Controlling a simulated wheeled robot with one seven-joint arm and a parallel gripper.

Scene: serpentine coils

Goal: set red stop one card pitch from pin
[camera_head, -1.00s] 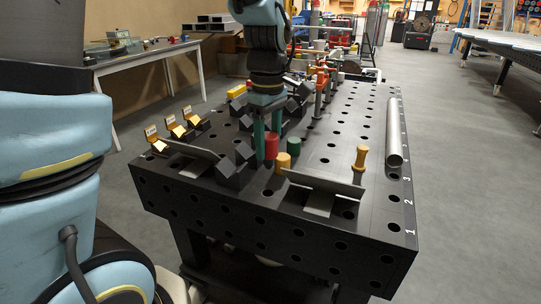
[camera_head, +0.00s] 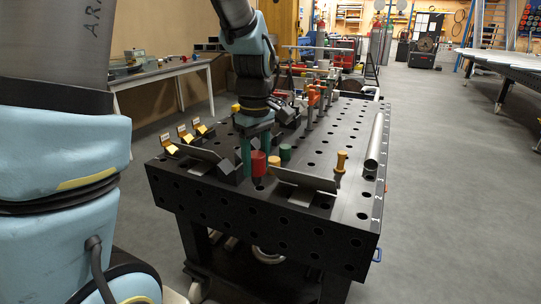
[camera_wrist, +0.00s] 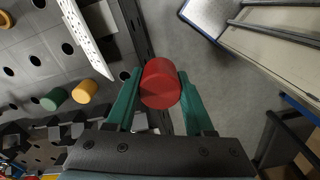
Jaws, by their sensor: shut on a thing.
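The red stop (camera_head: 258,164) is a short red cylinder. My gripper (camera_head: 256,168) has green fingers and is shut on it, one finger on each side. The wrist view shows the red stop (camera_wrist: 160,84) between the fingertips, with floor behind it. In the head view it shows near the table's front edge, left of a yellow cylinder (camera_head: 274,161) and a green cylinder (camera_head: 285,151). I cannot tell its exact height over the table. A yellow-orange pin (camera_head: 341,162) with a wide head stands upright at the right. I cannot tell whether it is the task's pin.
The black table (camera_head: 330,224) has a grid of holes. Tilted plates stand left (camera_head: 205,154) and right (camera_head: 305,179) of the gripper. Several gold card holders (camera_head: 186,134) sit at the left edge. A grey tube (camera_head: 376,142) lies along the right edge.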

